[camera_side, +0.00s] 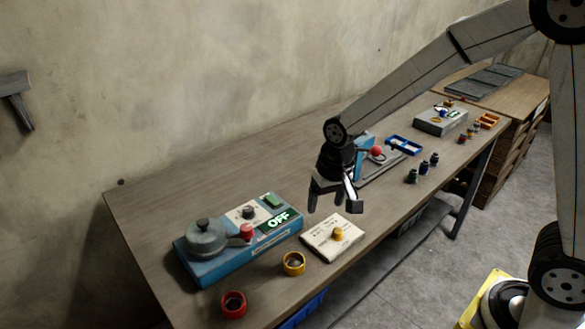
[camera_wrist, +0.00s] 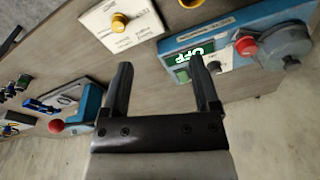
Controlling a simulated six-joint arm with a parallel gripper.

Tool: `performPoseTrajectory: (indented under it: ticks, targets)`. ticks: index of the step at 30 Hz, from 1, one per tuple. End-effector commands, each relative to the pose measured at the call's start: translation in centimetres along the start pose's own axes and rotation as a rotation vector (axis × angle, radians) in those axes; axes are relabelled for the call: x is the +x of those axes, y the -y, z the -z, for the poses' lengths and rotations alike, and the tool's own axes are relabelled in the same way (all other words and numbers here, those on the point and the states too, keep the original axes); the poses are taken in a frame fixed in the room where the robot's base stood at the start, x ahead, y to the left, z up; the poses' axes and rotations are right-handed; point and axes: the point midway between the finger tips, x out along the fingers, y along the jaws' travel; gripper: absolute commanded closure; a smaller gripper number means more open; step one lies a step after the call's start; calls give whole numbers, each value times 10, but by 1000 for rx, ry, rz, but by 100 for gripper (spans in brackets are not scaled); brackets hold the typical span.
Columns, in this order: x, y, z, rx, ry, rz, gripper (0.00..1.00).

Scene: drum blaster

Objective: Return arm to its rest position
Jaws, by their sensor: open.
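My gripper (camera_side: 334,200) hangs in the air over the middle of the workbench (camera_side: 150,199), with its fingers pointing down. In the wrist view my gripper (camera_wrist: 163,80) has two dark fingers spread apart, with nothing between them. The blue drum machine (camera_side: 240,240) with a grey lidded drum (camera_side: 206,238), a red knob and a green OFF display is to the lower left of the gripper. It also shows in the wrist view, where the blue machine (camera_wrist: 235,45) is partly behind the right finger. A white panel with a yellow knob (camera_side: 337,233) lies just below the gripper.
A red ring cup (camera_side: 233,304) and a yellow ring cup (camera_side: 294,263) stand near the front edge. A blue device with a red ball (camera_side: 376,151) is close behind the gripper. Small dark bottles (camera_side: 423,167), a blue tray (camera_side: 404,145) and a grey box (camera_side: 440,121) are farther right.

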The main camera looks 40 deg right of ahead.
Motion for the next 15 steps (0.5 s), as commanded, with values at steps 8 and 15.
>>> performPoseTrajectory:
  ticks: [8,15]
  targets:
    - [-3,-49,-53,-173,-53,3,22]
    - [-1,-73,-87,-278,-84,-2,22]
